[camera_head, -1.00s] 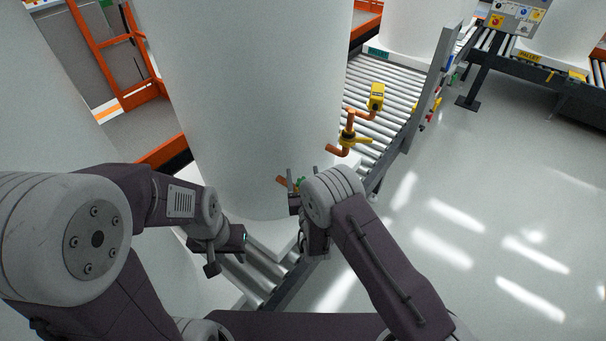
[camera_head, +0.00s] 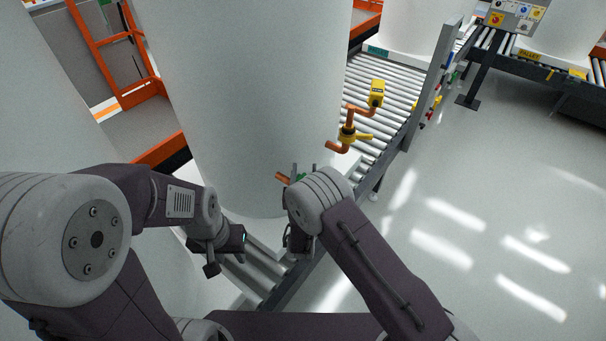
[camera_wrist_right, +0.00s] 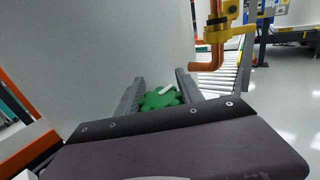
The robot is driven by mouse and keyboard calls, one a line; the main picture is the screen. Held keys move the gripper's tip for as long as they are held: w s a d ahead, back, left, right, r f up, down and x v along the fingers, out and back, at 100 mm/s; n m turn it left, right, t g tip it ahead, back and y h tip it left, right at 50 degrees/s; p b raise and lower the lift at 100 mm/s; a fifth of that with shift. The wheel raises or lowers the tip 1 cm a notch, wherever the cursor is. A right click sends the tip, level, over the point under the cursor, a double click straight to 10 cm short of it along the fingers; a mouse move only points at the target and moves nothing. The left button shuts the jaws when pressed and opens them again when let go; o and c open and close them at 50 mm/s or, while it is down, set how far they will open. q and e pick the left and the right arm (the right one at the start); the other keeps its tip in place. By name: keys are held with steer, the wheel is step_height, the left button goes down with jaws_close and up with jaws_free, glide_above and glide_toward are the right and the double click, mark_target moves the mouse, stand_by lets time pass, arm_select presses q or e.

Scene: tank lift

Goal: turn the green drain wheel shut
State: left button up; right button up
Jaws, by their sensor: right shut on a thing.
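The green drain wheel (camera_wrist_right: 160,98) is low on the side of the large white tank (camera_head: 250,90). In the right wrist view it sits between the two fingers of my right gripper (camera_wrist_right: 160,90), which is shut on it. A white mark shows on the wheel. In the head view only a bit of green (camera_head: 302,177) shows, as my right wrist hides most of the wheel. An orange pipe stub (camera_head: 283,177) shows beside it. My left gripper (camera_head: 228,258) hangs near the rollers, apart from the wheel; its fingers are too unclear to tell open from shut.
A copper pipe with a yellow valve (camera_head: 350,134) and a yellow box (camera_head: 376,93) stands out from the tank above right of the wheel. A roller conveyor (camera_head: 380,80) runs behind. An orange frame (camera_head: 120,50) stands at the left. The floor (camera_head: 480,190) at right is clear.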

steer(key=m+h, duration=0.1)
steer(key=m+h+b, duration=0.1)
steer(key=shift+d+f+h+b, duration=0.1)
steer(key=shift+f+h+b, duration=0.1)
steer(key=shift+h+b, duration=0.15)
steer(key=m+g+h+b, duration=0.3)
steer(key=h, duration=0.1)
steer(key=s+d+m+g+h+b, duration=0.1)
steer(key=m+g+h+b, duration=0.2)
steer(key=h, duration=0.1)
steer(key=d+m+g+h+b, duration=0.1)
steer(key=m+g+h+b, duration=0.1)
steer(key=m+h+b, duration=0.1)
steer(key=shift+s+d+r+m+g+h+b, duration=0.15)
steer(key=shift+s+m+g+h+b, duration=0.2)
steer(key=shift+h+b, duration=0.3)
steer(key=shift+w, duration=0.1)
steer(key=shift+r, duration=0.1)
steer(key=o, duration=1.4)
